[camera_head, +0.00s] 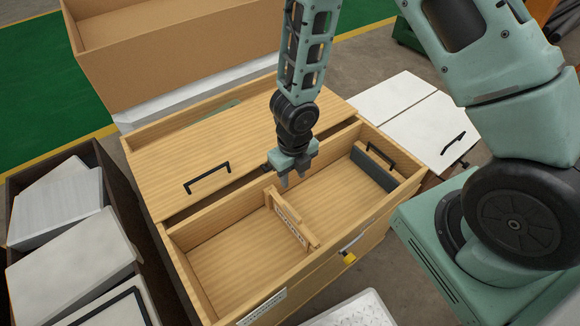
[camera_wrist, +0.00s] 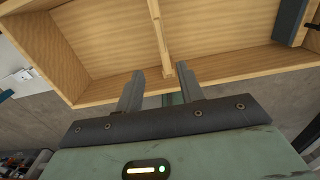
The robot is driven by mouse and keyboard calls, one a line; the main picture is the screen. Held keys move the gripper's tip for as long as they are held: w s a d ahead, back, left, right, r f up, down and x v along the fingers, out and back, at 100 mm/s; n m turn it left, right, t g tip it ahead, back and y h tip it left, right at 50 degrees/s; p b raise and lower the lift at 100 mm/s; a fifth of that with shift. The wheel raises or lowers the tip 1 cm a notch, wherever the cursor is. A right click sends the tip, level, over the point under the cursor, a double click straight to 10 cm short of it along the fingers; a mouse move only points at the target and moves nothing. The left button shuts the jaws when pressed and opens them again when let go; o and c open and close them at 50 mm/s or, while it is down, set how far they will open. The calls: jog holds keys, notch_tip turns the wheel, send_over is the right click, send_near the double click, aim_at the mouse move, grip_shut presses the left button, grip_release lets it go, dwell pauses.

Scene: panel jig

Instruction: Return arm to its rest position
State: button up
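My gripper (camera_head: 292,176) hangs from my arm above the open front part of a wooden box. In the wrist view my gripper (camera_wrist: 160,88) has its two fingers apart with nothing held between them. The wooden box (camera_head: 190,283) has a wooden divider (camera_head: 289,219) with a label across its open compartment, just below my gripper. The divider also shows in the wrist view (camera_wrist: 159,28), beyond the fingertips. A wooden panel with a black handle (camera_head: 207,178) covers the back part of the box. A dark grey block (camera_head: 374,169) lies at the right end of the compartment.
A cardboard box (camera_head: 170,60) stands behind. A dark bin (camera_head: 108,165) with white panels is at the left. White panels with a black handle (camera_head: 425,122) lie at the right. A yellow-tipped part (camera_head: 349,258) sits on the box's front. Free air surrounds my gripper above the compartment.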

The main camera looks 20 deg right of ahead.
notch_tip(320, 180, up, 14)
jog(key=s+a+f+m+t+h, duration=0.1)
jog(key=s+a+m, duration=0.15)
jog(key=m, duration=1.05)
jog(key=s+a+r+m+g+y, duration=0.1)
jog(key=s+a+r+m, duration=0.2)
jog(key=s+r+m, duration=0.9)
jog(key=s+m, duration=0.2)
jog(key=m, duration=0.3)
jog(key=shift+s+a+r+m+y, duration=0.3)
jog(key=shift+a+r, duration=0.1)
